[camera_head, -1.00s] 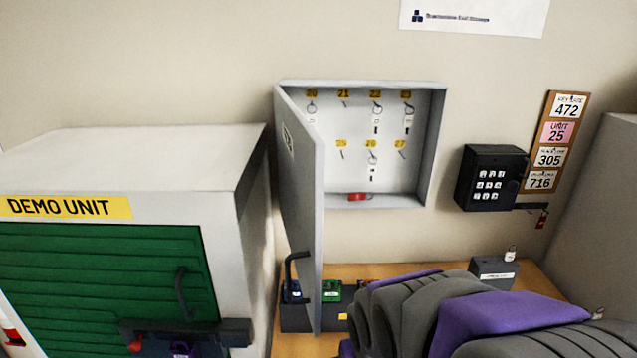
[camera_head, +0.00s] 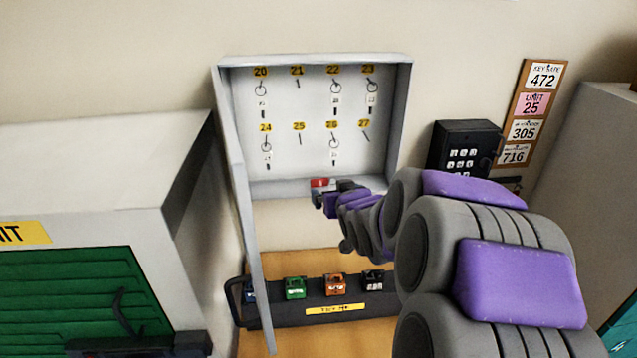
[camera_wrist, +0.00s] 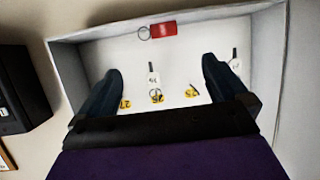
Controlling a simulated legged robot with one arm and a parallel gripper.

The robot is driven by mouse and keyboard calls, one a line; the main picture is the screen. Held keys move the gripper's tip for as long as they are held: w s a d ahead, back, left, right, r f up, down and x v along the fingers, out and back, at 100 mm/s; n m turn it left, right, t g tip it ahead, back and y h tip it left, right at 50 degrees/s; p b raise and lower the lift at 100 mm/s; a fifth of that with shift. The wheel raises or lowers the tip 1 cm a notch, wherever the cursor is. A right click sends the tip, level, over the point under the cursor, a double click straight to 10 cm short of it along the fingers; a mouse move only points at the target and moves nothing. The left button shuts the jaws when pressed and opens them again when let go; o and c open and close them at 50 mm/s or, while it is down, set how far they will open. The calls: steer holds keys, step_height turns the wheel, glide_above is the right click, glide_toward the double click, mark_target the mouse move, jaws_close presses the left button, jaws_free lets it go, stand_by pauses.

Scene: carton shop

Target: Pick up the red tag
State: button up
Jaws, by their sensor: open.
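The red tag (camera_head: 319,183) lies on the bottom ledge of the open grey key cabinet (camera_head: 402,115), partly hidden behind my gripper. In the wrist view, which is upside down, the red tag (camera_wrist: 163,29) shows whole with a metal ring (camera_wrist: 144,33) beside it. It lies beyond my fingertips, roughly centred between them and apart from both. My gripper (camera_wrist: 162,68) is open, with nothing between its two dark fingers. In the head view my gripper (camera_head: 323,198) is small and dark at the cabinet's lower edge, close to the tag.
Several keys hang on numbered hooks on the cabinet's back panel (camera_head: 310,110). The cabinet door (camera_head: 240,200) stands open at the left. A black keypad box (camera_head: 463,145) is on the wall at right. Below, a dark rack (camera_head: 325,309) holds several padlocks.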

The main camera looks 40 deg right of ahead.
glide_toward(323, 180)
steer(key=x, duration=0.3)
steer(key=shift+b+x, duration=0.8)
steer(key=shift+x, duration=2.25)
steer(key=shift+d+r, duration=0.1)
steer(key=shift+s, duration=0.1)
steer(key=c, duration=0.9)
steer(key=shift+r, duration=0.15)
